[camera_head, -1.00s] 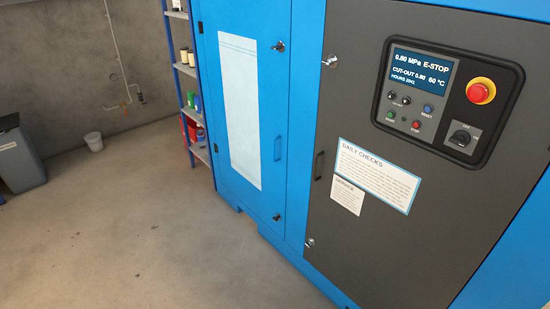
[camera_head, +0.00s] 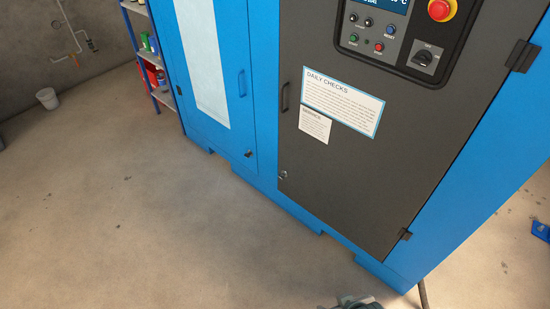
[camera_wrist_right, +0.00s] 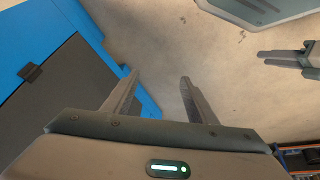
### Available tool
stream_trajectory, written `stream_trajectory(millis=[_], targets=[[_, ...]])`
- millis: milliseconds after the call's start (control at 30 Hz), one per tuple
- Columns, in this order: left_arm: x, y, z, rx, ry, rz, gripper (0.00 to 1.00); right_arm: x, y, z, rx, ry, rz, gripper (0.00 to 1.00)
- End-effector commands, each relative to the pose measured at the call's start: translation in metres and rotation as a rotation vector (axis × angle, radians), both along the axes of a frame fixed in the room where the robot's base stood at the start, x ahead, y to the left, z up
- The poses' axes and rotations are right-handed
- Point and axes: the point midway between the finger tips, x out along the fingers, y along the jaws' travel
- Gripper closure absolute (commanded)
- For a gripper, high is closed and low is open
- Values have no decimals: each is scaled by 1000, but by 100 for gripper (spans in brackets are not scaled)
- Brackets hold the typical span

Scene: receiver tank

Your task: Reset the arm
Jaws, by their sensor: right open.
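My right gripper (camera_wrist_right: 158,76) is open and empty in the right wrist view, its two fingers apart above bare concrete floor. The dark cabinet door and blue frame lie to its left in that view. A grey pronged part (camera_wrist_right: 288,56) at the right edge looks like my other gripper; its jaw opening cannot be made out. In the head view, only a small grey piece of what seems to be my arm shows at the bottom edge. No gripper fingers show there.
A blue cabinet (camera_head: 258,80) with a dark door (camera_head: 350,170) fills the right side. Its control panel (camera_head: 383,33) has a red emergency stop button (camera_head: 440,10). The floor (camera_head: 130,220) at left is clear.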

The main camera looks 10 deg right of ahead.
Motion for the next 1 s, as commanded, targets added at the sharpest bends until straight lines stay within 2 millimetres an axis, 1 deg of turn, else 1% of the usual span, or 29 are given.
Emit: stream_trajectory(millis=[33, 67, 100, 267, 300, 400, 500, 600, 700, 800, 1000], targets=[[-3, 2, -1, 3, 3, -1, 69, 4, 3, -20, 4, -6, 3, 48], [-4, 3, -1, 4, 5, -2, 69, 7, 5, -30, 8, -16, 4, 48], [-6, 5, -2, 6, 7, -3, 69, 10, 7, -46, 13, -28, 6, 48], [-11, 11, -4, 15, 12, -5, 69, 16, 18, -102, 32, -80, 16, 48], [-12, 12, -4, 15, 13, -6, 69, 16, 21, -116, 37, -94, 19, 48], [-12, 13, -4, 16, 13, -7, 69, 14, 26, -148, 49, -126, 25, 48], [-11, 12, -4, 15, 13, -6, 69, 8, 31, -177, 62, -158, 33, 48], [-9, 9, -3, 11, 11, -5, 69, -1, 35, -202, 73, -188, 39, 48], [-5, 5, -2, 7, 6, -4, 69, -9, 38, -220, 83, -217, 45, 48], [1, 1, 0, 1, 0, -2, 69, -16, 39, -231, 90, -235, 49, 48], [6, -3, 2, -5, -7, 1, 69, -21, 41, -239, 98, -254, 52, 48]])
